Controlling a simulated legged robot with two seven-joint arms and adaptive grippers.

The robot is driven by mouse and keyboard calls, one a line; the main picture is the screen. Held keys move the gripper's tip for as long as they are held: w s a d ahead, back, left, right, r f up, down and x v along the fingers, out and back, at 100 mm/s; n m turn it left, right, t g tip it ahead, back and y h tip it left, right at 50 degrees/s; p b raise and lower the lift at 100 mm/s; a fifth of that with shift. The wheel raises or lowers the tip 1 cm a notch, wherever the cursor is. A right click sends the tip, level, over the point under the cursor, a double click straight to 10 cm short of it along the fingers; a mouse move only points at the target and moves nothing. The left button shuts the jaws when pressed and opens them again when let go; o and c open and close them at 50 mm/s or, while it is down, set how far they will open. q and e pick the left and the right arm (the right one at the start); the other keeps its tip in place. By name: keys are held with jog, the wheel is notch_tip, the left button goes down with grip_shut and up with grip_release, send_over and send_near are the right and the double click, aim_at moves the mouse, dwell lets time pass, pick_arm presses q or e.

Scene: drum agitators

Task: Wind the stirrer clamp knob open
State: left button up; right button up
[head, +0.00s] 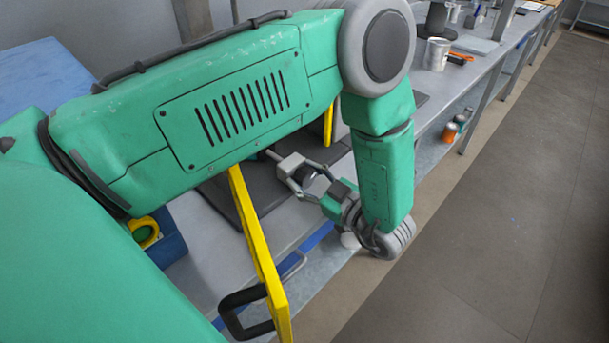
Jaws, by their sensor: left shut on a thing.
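My left gripper (303,179) reaches in from the right on the folded green arm, with its fingers closed around a small dark knob (307,175). The knob sits by a grey clamp block (291,163) with a short rod running off to the left. The fingers hide part of the knob, so its turn and the clamp's gap cannot be told. My left arm covers most of the stirrer behind it. My right gripper is not in view.
A yellow bar (256,248) with a black handle (246,311) stands near the bench front. A dark mat (262,191) lies under the clamp. A metal can (437,54) stands farther along the bench. The floor at right is clear.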

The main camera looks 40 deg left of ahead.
pick_arm(q)
jog(key=shift+d, duration=0.2)
jog(key=o, duration=1.1)
jog(key=shift+o, duration=0.6)
jog(key=shift+d+r, duration=0.1)
jog(key=shift+d, duration=0.35)
